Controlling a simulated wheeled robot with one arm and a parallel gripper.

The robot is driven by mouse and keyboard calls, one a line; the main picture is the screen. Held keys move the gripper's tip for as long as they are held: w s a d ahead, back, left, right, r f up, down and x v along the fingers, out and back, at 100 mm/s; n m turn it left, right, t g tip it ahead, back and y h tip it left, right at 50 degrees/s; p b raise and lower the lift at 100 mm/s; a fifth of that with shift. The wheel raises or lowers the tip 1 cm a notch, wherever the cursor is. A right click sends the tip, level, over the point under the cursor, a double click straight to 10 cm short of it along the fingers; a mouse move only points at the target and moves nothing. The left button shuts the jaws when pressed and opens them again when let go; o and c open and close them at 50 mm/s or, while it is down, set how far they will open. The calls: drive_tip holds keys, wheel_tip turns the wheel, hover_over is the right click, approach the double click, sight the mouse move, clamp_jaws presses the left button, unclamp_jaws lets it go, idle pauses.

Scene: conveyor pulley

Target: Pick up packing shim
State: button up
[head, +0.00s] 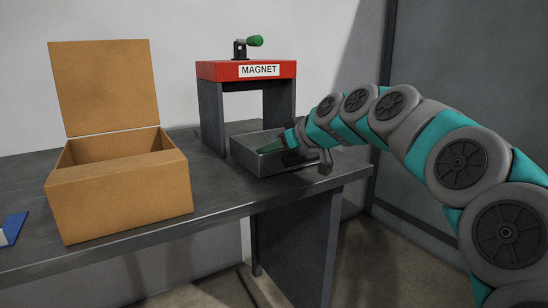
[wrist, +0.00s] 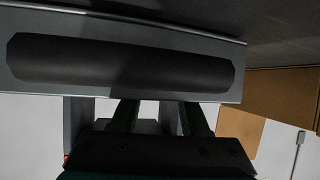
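I cannot make out a packing shim in either view. My gripper (head: 272,146) reaches from the right into the grey metal tray (head: 262,166) on the bench, with its dark green fingers low at the tray. In the wrist view, the two fingers of my gripper (wrist: 160,112) stand apart, with a gap between them. Their tips are hidden behind the wall of the tray (wrist: 150,92).
A red magnet stand (head: 245,70) with grey legs and a green-handled lever rises behind the tray. An open cardboard box (head: 120,205) stands left on the bench (head: 230,205). A blue and white item (head: 12,228) lies at the far left. The bench ends just right of the tray.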

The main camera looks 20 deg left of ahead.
clamp_jaws()
idle(1.2)
